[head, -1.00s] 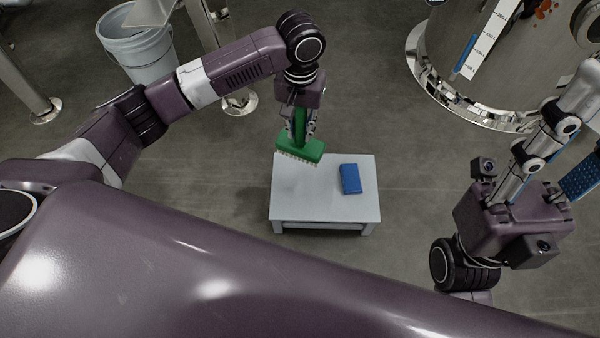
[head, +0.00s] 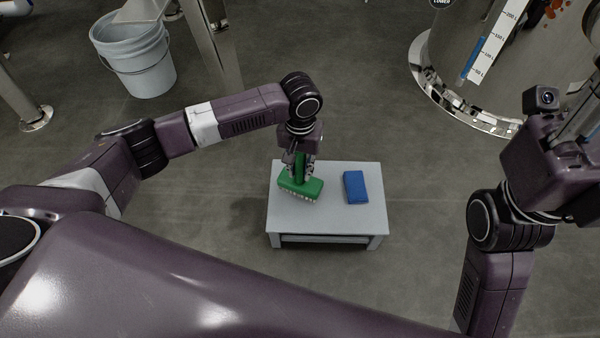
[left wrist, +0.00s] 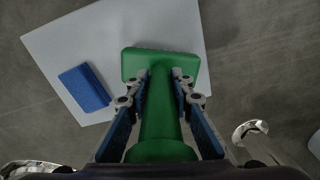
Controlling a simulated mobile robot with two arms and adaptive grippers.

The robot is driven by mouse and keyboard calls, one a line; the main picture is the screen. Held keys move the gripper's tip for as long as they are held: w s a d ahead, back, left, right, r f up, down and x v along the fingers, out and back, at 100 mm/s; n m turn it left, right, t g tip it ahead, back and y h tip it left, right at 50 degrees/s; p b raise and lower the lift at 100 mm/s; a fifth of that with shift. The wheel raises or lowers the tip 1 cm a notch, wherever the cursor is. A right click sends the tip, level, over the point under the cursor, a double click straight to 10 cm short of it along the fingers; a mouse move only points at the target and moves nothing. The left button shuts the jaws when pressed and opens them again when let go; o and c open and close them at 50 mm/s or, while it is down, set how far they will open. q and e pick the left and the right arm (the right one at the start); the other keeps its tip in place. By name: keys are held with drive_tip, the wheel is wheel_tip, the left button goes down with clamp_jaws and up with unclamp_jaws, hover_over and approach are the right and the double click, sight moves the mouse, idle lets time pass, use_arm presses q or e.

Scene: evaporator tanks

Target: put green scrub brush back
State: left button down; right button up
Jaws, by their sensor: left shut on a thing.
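The green scrub brush (head: 301,188) has a block head with pale bristles facing down and an upright handle. My left gripper (head: 299,172) is shut on the handle. In the left wrist view the brush (left wrist: 160,125) stands between the two fingers. The brush head is over the left part of a small light grey table (head: 335,222); I cannot tell whether the bristles touch the top. My right gripper (head: 574,125) is at the right edge, partly cut off, so its jaws are unclear.
A blue block (head: 355,187) lies on the table, right of the brush; it also shows in the left wrist view (left wrist: 84,88). A white bucket (head: 134,55) stands back left. A shiny steel tank (head: 470,90) stands back right. The table's front is bare.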

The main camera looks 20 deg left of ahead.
use_arm(q)
drive_tip(key=shift+f, duration=0.15)
drive_tip(key=shift+f, duration=0.1)
drive_tip(key=c, duration=1.7)
unclamp_jaws()
